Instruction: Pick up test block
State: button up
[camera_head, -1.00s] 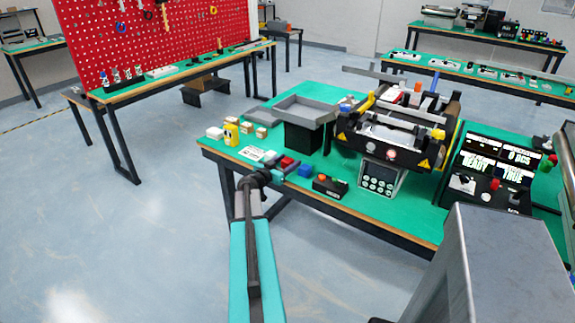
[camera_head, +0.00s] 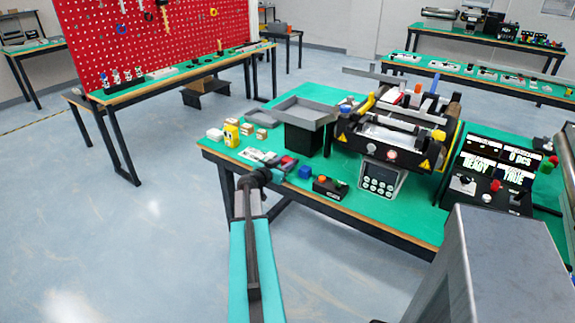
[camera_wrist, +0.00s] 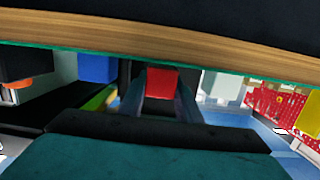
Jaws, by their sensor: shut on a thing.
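The test block appears to be the red block (camera_wrist: 163,82) between the two fingers of my gripper (camera_wrist: 162,92) in the wrist view. The fingers are shut on its sides. In the head view the red block (camera_head: 288,160) is small, at the front edge of the green table, with my gripper (camera_head: 280,167) at it. My arm partly hides this spot. I cannot tell whether the block touches the table.
A blue block (camera_head: 305,172) lies close by on the green table (camera_head: 350,205); it also shows in the wrist view (camera_wrist: 97,68). A button box (camera_head: 329,187), a grey tray (camera_head: 304,112), a yellow item (camera_head: 231,134) and the conveyor machine (camera_head: 392,135) stand around it.

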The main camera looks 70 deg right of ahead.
jog(key=shift+r+b, duration=0.3)
jog(key=shift+r, duration=1)
jog(key=a+r+b, duration=0.1)
jog(key=a+b, duration=0.3)
jog(key=a, duration=1.2)
jog(key=shift+w+r+b, duration=0.2)
jog(key=shift+w+b, duration=0.1)
jog(key=shift+w, duration=0.05)
jog(key=shift+w, duration=0.1)
